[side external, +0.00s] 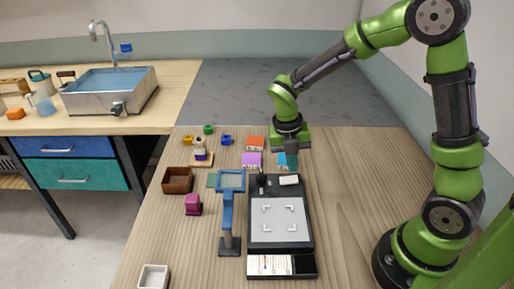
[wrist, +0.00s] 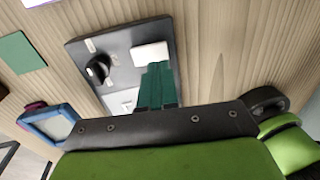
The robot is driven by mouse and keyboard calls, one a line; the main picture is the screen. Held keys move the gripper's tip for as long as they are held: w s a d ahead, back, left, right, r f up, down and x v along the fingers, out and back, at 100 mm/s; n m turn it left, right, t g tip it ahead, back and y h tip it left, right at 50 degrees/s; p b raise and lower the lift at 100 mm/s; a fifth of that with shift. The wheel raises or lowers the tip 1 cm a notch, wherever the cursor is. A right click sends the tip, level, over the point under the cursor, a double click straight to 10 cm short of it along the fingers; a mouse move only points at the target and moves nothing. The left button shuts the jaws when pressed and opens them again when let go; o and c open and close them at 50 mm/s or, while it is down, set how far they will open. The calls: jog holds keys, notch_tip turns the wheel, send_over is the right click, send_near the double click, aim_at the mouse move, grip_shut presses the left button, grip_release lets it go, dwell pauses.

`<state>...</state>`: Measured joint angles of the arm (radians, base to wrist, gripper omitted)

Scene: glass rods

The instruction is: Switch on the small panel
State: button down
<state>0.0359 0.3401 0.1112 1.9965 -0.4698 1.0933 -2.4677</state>
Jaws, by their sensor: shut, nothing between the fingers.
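The small panel is a dark flat device (side external: 308,238) with a pale grey pad (side external: 280,220) bearing white corner marks. At its far end are a black knob (side external: 261,180) and a white switch block (side external: 289,180). The wrist view shows the panel's dark end (wrist: 120,42), the knob (wrist: 98,70) and the white block (wrist: 150,54). My gripper (side external: 291,168) points down over the panel's far end, near the white block. Its green fingers (wrist: 157,68) are together and empty, with tips close to the block's edge; I cannot tell if they touch.
A blue-framed stand (side external: 228,215) is left of the panel. A brown box (side external: 177,180), a magenta piece (side external: 193,204) and a white dish (side external: 154,277) lie further left. Coloured blocks (side external: 255,143) and small rings are behind. The table right of the panel is clear.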

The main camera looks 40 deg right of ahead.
aim_at(294, 179)
jog(key=shift+s+d+f, duration=0.15)
jog(key=shift+f, duration=1.35)
jog(key=shift+s+d+f, duration=0.1)
jog(key=shift+d+f, duration=0.05)
jog(key=shift+f, duration=0.1)
jog(key=shift+w+a+r, duration=0.1)
jog(key=shift+w+a, duration=0.5)
jog(key=shift+a, duration=0.15)
jog(key=shift+d+r, duration=0.1)
jog(key=shift+r, duration=0.05)
